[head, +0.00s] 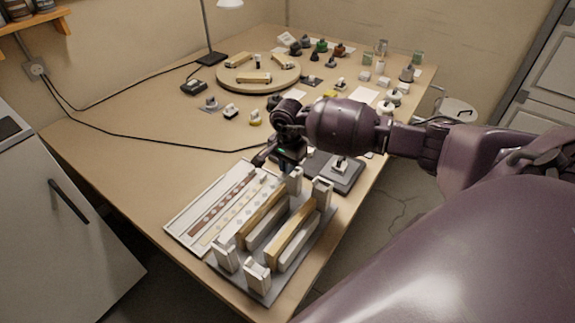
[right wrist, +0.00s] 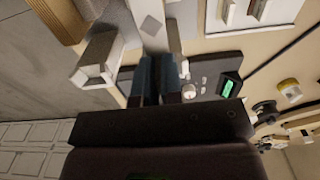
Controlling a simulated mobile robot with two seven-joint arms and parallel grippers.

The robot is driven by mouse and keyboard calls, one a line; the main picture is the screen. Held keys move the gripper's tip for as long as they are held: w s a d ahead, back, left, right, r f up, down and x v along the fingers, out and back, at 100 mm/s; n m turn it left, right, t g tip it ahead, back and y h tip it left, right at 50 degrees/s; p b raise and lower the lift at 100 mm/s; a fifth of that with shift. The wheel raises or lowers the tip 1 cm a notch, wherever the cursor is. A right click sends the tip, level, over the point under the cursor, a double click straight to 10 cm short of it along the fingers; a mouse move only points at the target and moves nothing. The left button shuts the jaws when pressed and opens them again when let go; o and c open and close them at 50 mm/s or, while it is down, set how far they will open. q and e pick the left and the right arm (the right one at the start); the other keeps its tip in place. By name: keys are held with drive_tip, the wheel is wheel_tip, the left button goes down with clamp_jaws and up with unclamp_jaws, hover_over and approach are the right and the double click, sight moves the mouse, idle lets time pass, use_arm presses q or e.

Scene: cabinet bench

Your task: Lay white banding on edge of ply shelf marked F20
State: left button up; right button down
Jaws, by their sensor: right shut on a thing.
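My right gripper (head: 284,168) is above the far end of a grey fixture (head: 240,277). In the right wrist view its fingers (right wrist: 160,78) are shut on a pale white strip with a grey diamond mark (right wrist: 151,22), which looks like the white banding. The fixture holds two upright ply boards, a left one (head: 262,212) and a right one (head: 291,238), between white posts (head: 257,278). I cannot read F20 on either board. A white tray (head: 179,229) left of the fixture holds a brown strip (head: 222,203) and paler strips with coloured marks. My left gripper is not in view.
A dark pad (head: 347,183) with a small device on it lies right of the gripper. A round wooden turntable (head: 231,84) with wood pieces stands farther back. Several small objects crowd the far right. A black cable (head: 150,141) crosses the table; the left middle is clear.

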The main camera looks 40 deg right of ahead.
drive_tip(key=shift+f+b, duration=0.8)
drive_tip(key=shift+f, duration=0.2)
idle(1.6)
drive_tip(key=c, duration=1.2)
unclamp_jaws()
drive_tip(key=shift+c, duration=1)
drive_tip(key=shift+r, duration=0.1)
drive_tip(key=shift+o, duration=0.4)
drive_tip(key=shift+r, duration=0.4)
drive_tip(key=shift+o, duration=0.9)
drive_tip(key=shift+r+p, duration=0.4)
drive_tip(key=shift+r, duration=0.1)
drive_tip(key=shift+r+p, duration=1.35)
drive_tip(key=shift+r, duration=1.7)
